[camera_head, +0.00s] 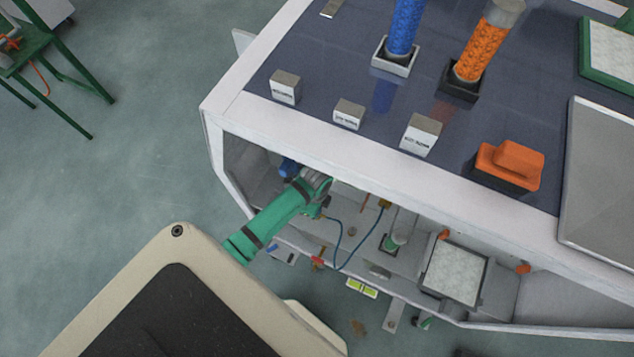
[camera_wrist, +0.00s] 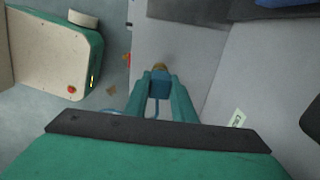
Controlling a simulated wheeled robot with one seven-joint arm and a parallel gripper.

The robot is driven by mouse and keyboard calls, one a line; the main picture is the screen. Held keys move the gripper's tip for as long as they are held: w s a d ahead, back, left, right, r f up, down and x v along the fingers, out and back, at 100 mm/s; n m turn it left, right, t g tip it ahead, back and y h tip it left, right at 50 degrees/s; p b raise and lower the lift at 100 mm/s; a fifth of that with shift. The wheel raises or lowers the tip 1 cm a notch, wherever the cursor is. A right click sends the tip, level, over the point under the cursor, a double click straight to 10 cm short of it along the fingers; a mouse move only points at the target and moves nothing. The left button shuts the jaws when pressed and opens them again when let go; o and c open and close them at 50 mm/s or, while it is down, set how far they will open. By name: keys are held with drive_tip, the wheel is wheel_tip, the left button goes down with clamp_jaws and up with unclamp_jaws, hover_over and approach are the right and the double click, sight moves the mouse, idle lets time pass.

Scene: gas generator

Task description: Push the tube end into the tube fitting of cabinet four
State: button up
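In the wrist view my gripper's two teal fingers (camera_wrist: 160,92) are close together on a darker blue piece, the tube end (camera_wrist: 160,86). A brass-coloured tip (camera_wrist: 160,67) shows just beyond the fingertips; I cannot tell whether it belongs to the tube or to a fitting. The thin blue tube (camera_wrist: 156,107) shows between the fingers. In the head view my arm reaches into the open front of the cabinet bench, and its wrist hides the fingertips. There the blue tube (camera_head: 339,245) loops right to a yellow-brass piece (camera_head: 383,203). I cannot make out the fitting of cabinet four.
The white bench frame (camera_head: 330,150) overhangs my arm. Blue (camera_head: 405,25) and orange (camera_head: 477,50) columns stand on top. The wrist view shows grey walls (camera_wrist: 185,45) close by.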

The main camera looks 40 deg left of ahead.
clamp_jaws()
drive_tip(key=shift+w+d, duration=0.1)
drive_tip(key=shift+d, duration=0.05)
drive_tip(key=shift+r, duration=0.15)
drive_tip(key=shift+r, duration=1.7)
drive_tip(key=shift+r, duration=0.75)
drive_tip(key=shift+r, duration=1.4)
